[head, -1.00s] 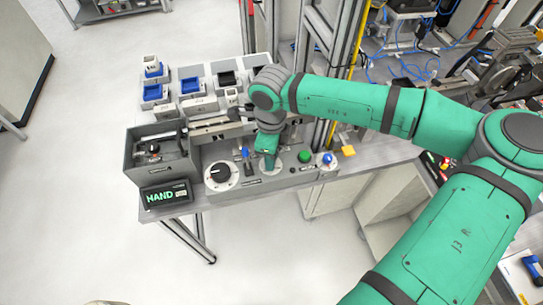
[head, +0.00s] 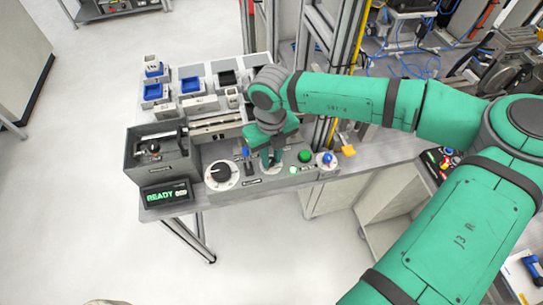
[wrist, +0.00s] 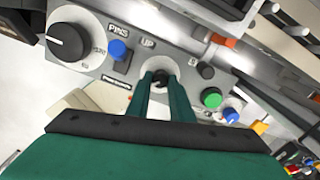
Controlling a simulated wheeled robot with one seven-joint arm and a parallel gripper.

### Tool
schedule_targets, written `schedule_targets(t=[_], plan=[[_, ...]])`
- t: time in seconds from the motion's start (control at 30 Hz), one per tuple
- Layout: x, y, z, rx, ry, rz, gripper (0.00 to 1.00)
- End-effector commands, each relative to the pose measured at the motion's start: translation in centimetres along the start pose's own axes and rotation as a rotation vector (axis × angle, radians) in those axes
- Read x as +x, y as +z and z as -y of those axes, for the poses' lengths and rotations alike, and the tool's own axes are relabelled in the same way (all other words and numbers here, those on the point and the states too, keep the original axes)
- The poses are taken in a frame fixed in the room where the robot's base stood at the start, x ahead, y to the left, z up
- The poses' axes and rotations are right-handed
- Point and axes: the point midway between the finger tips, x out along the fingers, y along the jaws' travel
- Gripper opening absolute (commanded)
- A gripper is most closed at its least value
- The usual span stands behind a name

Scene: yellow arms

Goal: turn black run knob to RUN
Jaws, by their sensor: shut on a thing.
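A small black knob (wrist: 160,83) sits on a round light plate on the grey control panel (head: 245,181). My green gripper (wrist: 159,77) is shut on this knob, one finger on each side of it. The fingers hide much of the knob and its lettering. In the head view my gripper (head: 269,158) reaches down onto the panel between a blue switch and a green button. A display (head: 166,195) at the panel's left reads READY in green.
A larger black knob (head: 221,174) on a white dial is left of my gripper. The blue switch (head: 246,153) stands close on the left. The green button (head: 305,155) and a blue-topped button (head: 327,159) are right. A grey open box (head: 158,153) is far left.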

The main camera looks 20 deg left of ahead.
Motion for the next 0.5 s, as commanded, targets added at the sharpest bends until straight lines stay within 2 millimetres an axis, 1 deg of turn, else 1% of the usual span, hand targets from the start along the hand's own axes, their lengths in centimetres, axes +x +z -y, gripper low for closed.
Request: schedule_targets(t=[0.2,0.5], plan=[[-0.09,0.06,0.00,0.066,-0.001,0.002,0.00],[-0.09,0.07,0.01,0.088,-0.001,0.002,0.00]])
